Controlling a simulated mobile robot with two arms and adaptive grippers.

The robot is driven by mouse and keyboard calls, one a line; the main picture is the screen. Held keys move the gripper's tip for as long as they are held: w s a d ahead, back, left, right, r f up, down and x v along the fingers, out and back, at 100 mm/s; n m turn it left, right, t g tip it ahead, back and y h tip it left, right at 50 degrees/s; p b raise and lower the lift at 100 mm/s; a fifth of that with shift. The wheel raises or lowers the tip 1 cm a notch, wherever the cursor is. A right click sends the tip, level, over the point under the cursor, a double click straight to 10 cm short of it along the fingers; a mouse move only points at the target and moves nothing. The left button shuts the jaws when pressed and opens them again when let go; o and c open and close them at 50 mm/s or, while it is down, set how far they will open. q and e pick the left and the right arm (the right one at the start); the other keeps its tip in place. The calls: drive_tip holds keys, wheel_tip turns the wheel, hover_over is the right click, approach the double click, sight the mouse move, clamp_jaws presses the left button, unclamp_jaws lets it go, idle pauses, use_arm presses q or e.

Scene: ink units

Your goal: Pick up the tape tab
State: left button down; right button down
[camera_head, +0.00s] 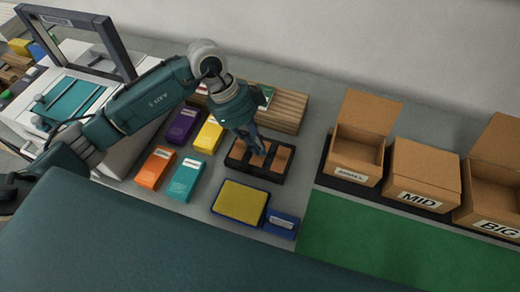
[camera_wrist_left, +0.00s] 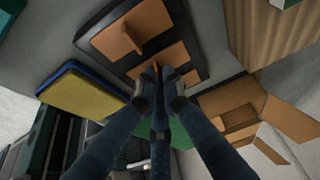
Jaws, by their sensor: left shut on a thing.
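A black tray (camera_head: 262,177) with brown-orange tape pieces stands near the middle of the table. It also shows in the left wrist view (camera_wrist_left: 203,62), where an upright tape tab (camera_wrist_left: 128,36) rises from one piece. My left gripper (camera_head: 260,150) reaches down over the tray from above. In the left wrist view its fingertips (camera_wrist_left: 163,74) are together at the near part of the tray, shut on a tape tab that they mostly hide. I cannot tell whether that tab is clear of the tray. My right gripper is not in view.
A yellow pad (camera_head: 240,202) with a blue edge and a blue box (camera_head: 281,223) lie in front of the tray. Colored boxes, including a teal one (camera_head: 186,180), lie left. Open cartons (camera_head: 358,150) stand right, behind a clear green mat (camera_head: 370,240). A wooden block (camera_head: 288,108) stands behind.

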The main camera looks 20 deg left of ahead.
use_arm(q)
drive_tip(key=shift+r, duration=0.1)
